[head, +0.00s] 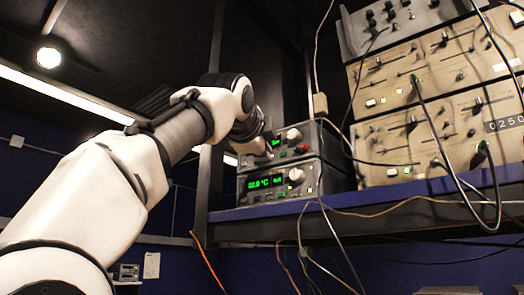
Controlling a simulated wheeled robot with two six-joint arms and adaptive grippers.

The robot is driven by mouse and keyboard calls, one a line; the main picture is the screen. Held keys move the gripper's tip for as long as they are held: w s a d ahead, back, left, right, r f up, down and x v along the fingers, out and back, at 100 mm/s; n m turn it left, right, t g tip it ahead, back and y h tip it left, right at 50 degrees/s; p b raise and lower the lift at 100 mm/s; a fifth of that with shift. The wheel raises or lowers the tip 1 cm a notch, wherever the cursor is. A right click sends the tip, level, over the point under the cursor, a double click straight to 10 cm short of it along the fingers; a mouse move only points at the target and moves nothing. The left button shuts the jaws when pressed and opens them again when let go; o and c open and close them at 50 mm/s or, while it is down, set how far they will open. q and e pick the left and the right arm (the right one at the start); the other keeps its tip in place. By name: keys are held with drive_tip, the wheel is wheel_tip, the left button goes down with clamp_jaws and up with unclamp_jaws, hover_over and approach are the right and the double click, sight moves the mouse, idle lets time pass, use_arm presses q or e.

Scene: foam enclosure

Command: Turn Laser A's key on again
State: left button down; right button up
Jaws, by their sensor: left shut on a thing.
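Two small grey controller units are stacked on the shelf in the head view. The upper unit (301,146) has a green display, mostly covered by my arm, a red indicator and a pale knob. The lower unit (246,185) has a green display reading about "02.0 °C" and a pale knob (296,175). My left gripper (267,143) is at the left part of the upper unit's front, shut on what appears to be the key there. The fingers hide the key, so its angle cannot be seen. No Laser A label is readable. My right gripper is not in view.
A tall stack of beige rack instruments (440,124) with knobs and plugged cables stands right of the units. Loose cables hang over the blue shelf edge (390,190) and below it. A dark post (211,160) rises left of the units.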

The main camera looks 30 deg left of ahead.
use_arm(q)
drive_tip(key=shift+s+r, duration=0.1)
drive_tip(key=shift+r, duration=0.15)
drive_tip(key=c, duration=1.3)
unclamp_jaws()
drive_tip(key=shift+w+f, duration=0.25)
drive_tip(key=shift+w, duration=0.15)
drive_tip(key=shift+s+r, duration=0.1)
drive_tip(key=shift+s, duration=0.05)
